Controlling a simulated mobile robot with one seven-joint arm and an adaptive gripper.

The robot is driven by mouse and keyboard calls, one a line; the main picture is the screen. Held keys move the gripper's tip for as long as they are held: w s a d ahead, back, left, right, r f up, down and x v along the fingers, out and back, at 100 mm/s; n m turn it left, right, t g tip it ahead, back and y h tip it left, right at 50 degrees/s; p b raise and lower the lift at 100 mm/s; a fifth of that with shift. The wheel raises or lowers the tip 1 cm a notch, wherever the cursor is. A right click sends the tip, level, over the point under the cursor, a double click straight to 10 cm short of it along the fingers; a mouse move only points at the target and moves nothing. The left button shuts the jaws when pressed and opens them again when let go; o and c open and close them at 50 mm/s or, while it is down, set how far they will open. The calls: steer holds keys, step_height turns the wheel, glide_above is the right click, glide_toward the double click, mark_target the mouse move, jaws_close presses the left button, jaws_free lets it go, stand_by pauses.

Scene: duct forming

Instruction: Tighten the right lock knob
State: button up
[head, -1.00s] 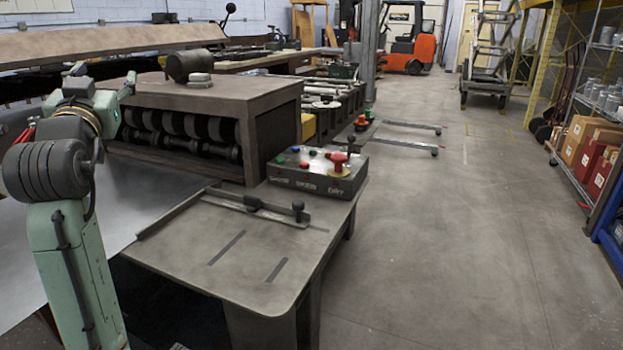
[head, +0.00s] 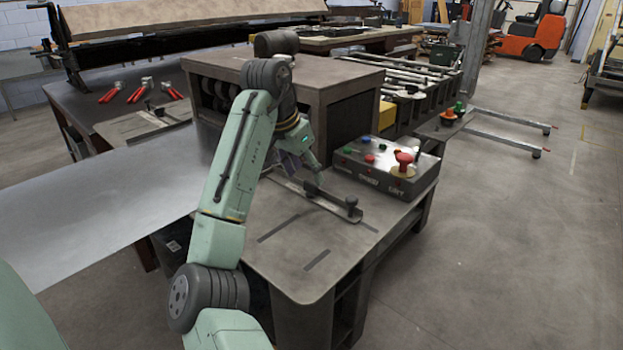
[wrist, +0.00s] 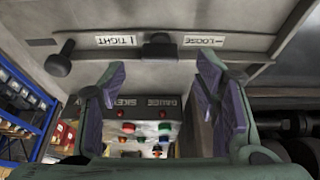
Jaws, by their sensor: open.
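A dark fence bar (head: 330,198) lies on the table top and carries two black knobs. One is the end knob (head: 351,204), at its right end; the other, the inner knob (head: 312,187), is a little left of it. In the wrist view the inner knob (wrist: 158,46) sits between an upside-down TIGHT label (wrist: 116,41) and LOOSE label (wrist: 204,41). The end knob (wrist: 60,59) is at the upper left. My gripper (wrist: 160,88) is open and empty, its purple-grey fingers either side of the inner knob's line, apart from it. In the head view my gripper (head: 305,166) hovers close by the inner knob.
A control box (head: 388,170) with coloured buttons and a red mushroom button stands right behind the bar. The roller machine housing (head: 355,95) rises behind my arm. The table's front (head: 310,260) is clear, and open floor lies to the right.

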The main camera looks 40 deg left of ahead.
mark_target(310, 183)
steer(key=shift+p+x, duration=0.35)
steer(key=shift+x, duration=1.6)
steer(key=shift+c, duration=0.3)
